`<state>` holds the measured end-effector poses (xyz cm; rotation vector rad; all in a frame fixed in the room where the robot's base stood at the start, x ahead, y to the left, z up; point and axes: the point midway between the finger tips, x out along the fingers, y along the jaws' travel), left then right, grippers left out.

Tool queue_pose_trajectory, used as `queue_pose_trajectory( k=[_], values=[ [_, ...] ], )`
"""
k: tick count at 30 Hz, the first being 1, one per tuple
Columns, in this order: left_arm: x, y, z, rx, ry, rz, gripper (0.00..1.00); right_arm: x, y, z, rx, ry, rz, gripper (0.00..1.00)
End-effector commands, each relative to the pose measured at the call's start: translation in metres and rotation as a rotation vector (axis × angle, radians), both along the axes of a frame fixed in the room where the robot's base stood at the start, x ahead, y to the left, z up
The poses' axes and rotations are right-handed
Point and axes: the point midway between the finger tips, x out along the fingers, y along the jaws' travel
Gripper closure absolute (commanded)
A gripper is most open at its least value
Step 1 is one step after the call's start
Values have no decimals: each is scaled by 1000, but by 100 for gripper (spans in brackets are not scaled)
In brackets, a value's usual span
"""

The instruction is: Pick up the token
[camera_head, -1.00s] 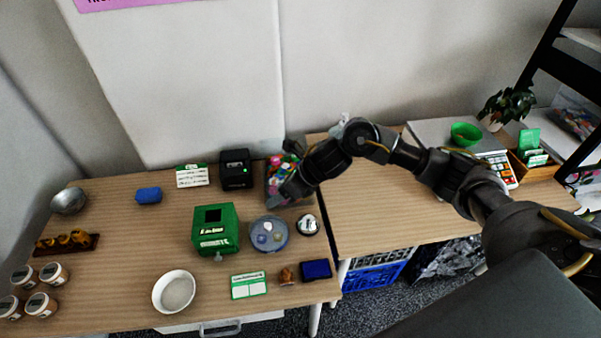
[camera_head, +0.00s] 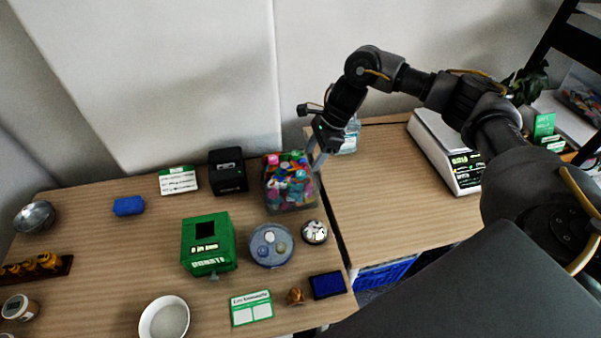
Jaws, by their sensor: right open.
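A round blue-grey dish (camera_head: 256,259) on the left table holds a few small discs that look like tokens, one of them pale (camera_head: 280,248). I cannot tell which is the task's token. My right gripper (camera_head: 317,160) is open and points down. It is raised near the right edge of a clear bin of colourful caps, behind and to the right of the dish, and apart from the discs. Nothing shows between its fingers. My left gripper is not in view.
The clear bin (camera_head: 291,206) stands behind the dish. A green donation box (camera_head: 208,262) is left of it and a silver bell (camera_head: 314,232) right. A white bowl (camera_head: 147,325) and blue pad (camera_head: 328,285) are in front.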

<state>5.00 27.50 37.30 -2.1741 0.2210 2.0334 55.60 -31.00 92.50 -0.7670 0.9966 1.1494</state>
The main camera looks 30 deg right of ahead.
Motion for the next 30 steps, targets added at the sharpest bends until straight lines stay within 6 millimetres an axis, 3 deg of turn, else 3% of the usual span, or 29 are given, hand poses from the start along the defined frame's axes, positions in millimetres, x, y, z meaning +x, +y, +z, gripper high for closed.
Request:
queue_pose_trajectory(
  k=[10,15,19,28,30],
  values=[
    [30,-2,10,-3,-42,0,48,2,10,-15,1,1,4,47],
    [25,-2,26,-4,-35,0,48,5,21,-37,0,4,4,47],
    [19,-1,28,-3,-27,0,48,7,26,-52,0,1,4,47],
    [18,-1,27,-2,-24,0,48,8,27,-58,1,-2,4,47],
    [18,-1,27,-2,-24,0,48,8,27,-57,1,-2,4,56]
  ],
)
